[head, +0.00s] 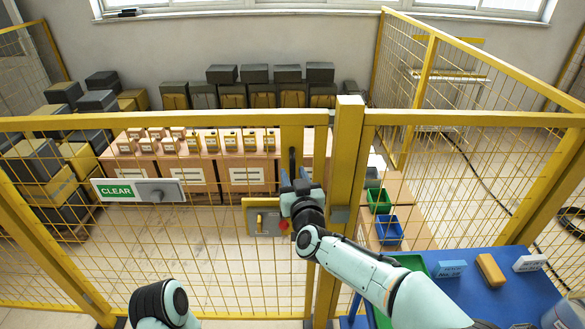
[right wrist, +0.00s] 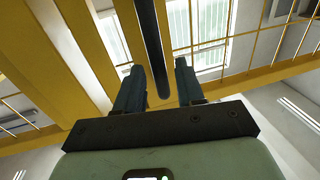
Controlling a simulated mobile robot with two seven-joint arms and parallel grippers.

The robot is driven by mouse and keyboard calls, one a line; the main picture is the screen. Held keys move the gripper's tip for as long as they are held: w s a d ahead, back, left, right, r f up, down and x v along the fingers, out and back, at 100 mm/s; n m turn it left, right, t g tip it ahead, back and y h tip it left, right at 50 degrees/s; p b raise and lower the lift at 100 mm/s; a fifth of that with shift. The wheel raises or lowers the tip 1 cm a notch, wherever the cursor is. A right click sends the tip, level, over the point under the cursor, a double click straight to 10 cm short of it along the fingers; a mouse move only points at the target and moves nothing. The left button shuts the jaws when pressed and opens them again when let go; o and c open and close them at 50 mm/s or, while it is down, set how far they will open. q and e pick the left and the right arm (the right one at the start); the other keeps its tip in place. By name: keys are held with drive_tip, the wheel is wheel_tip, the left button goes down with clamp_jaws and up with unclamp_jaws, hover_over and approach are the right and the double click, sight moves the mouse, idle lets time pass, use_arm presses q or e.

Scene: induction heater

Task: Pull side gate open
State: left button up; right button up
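The side gate (head: 205,118) is a yellow frame with wire mesh, and it stands in line with the thick yellow post (head: 347,150). A dark vertical handle (head: 292,158) is on the gate's right upright. My right gripper (head: 295,182) is at this handle, partly covering its lower part. In the right wrist view, the handle (right wrist: 150,45) is a dark bar running between the two spread fingers of my right gripper (right wrist: 160,72). A gap shows beside the right finger; contact at the left finger cannot be told.
A latch box (head: 262,222) with a red knob is below the handle. A CLEAR sign (head: 117,190) is on the gate's left part. Boxes on a bench (head: 245,178) stand behind the mesh. A blue table (head: 500,300) with small blocks is at right.

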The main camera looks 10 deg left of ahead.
drive_tip(key=shift+x, duration=0.9)
drive_tip(key=shift+c, duration=0.3)
clamp_jaws()
drive_tip(key=shift+s, duration=0.15)
